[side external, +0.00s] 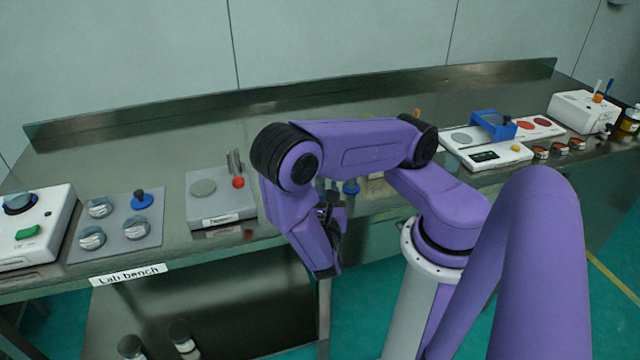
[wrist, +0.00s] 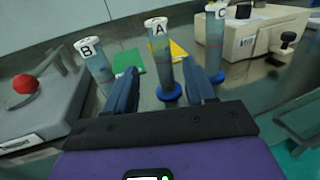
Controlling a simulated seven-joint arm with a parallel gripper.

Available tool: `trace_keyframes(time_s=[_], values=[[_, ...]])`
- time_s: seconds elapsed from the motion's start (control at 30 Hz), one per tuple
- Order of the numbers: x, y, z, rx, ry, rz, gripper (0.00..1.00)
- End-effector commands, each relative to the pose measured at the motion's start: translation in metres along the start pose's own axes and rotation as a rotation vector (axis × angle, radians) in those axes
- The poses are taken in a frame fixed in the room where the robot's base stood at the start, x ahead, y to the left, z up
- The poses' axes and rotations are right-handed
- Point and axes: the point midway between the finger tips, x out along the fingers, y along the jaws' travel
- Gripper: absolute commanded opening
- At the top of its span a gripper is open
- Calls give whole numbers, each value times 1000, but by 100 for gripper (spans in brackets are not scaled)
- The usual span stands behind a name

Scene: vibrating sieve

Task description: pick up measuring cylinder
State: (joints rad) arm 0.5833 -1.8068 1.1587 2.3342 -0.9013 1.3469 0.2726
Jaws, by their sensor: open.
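Three clear measuring cylinders stand upright in a row in the wrist view, with white tops lettered B, A and C: cylinder B (wrist: 97,62) at left, cylinder A (wrist: 161,56) in the middle and cylinder C (wrist: 215,42) at right. A and C show blue bases; B's base is hidden. My gripper (wrist: 159,66) is open, its two dark blue fingers pointing towards cylinder A, which appears between them, with nothing held. In the side view my gripper (side external: 328,212) is over the front of the bench; my arm hides most of the cylinders, and a blue base (side external: 351,188) shows beside it.
The tapper (side external: 220,200) with its red knob stands left of my gripper. A green card (wrist: 128,62) and a yellow piece (wrist: 179,51) lie behind the cylinders. A beige box (wrist: 262,34) with a black lever is at right. The bench (side external: 120,160) is clear at back left.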

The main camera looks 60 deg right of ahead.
Motion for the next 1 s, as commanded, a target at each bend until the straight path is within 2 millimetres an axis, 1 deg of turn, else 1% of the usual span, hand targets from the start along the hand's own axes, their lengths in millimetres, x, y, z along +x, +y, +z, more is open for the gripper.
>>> trace_keyframes(time_s=[0.03, 0.1, 0.37, 0.6, 0.73, 0.83, 1.0], values=[[6, -1, 0, -1, -1, -4, 55], [11, 0, 0, 0, -1, -2, 55], [23, -1, -1, 0, -1, -4, 55], [48, -4, -7, 0, 0, -5, 55], [61, -4, -6, 1, -1, -4, 55], [66, -3, -6, 1, 0, -2, 55], [68, -3, -6, 1, -1, -1, 55]])
